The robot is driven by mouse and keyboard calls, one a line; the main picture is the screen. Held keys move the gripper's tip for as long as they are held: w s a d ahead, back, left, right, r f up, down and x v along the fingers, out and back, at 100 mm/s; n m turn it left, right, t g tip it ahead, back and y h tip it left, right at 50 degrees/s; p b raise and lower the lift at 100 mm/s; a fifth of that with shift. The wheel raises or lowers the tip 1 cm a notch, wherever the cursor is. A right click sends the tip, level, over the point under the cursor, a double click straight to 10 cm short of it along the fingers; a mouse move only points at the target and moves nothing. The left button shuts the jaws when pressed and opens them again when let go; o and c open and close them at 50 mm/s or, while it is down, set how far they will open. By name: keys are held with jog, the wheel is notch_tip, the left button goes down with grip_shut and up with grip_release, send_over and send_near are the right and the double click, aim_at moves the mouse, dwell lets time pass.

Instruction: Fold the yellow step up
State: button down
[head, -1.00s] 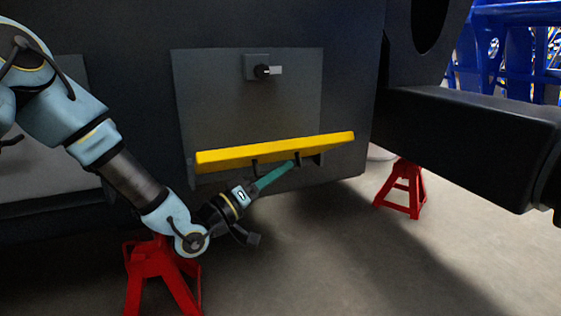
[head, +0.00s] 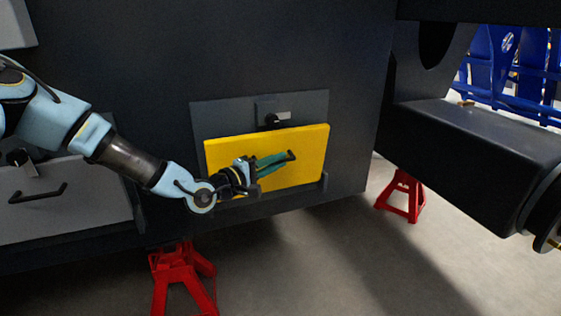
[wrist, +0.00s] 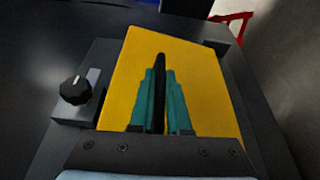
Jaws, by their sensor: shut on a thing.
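The yellow step (head: 308,142) stands close to upright against the dark chassis panel in the head view, its broad face toward me. It also fills the middle of the wrist view (wrist: 202,85). A black handle (head: 291,155) is on its face. My gripper (head: 284,158) reaches across the step from the left, its green fingers shut on the handle. In the wrist view the fingers (wrist: 160,95) lie on both sides of the dark handle bar. A black rotary latch (head: 272,119) sits on the panel just above the step's top edge; its knob (wrist: 75,90) shows in the wrist view.
Red jack stands are under the chassis at the lower left (head: 182,272) and at the right (head: 403,196). A dark beam (head: 470,140) juts out at the right. A grey panel with a handle (head: 60,205) is at the left. The floor in front is clear.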

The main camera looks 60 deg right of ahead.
jog(key=shift+w+d+r+p, duration=0.5)
jog(key=shift+w+d+r, duration=0.2)
jog(key=shift+w, duration=0.3)
jog(key=c, duration=0.9)
grip_release()
jog(key=shift+f, duration=0.15)
jog(key=v, duration=1)
jog(key=shift+a, duration=0.4)
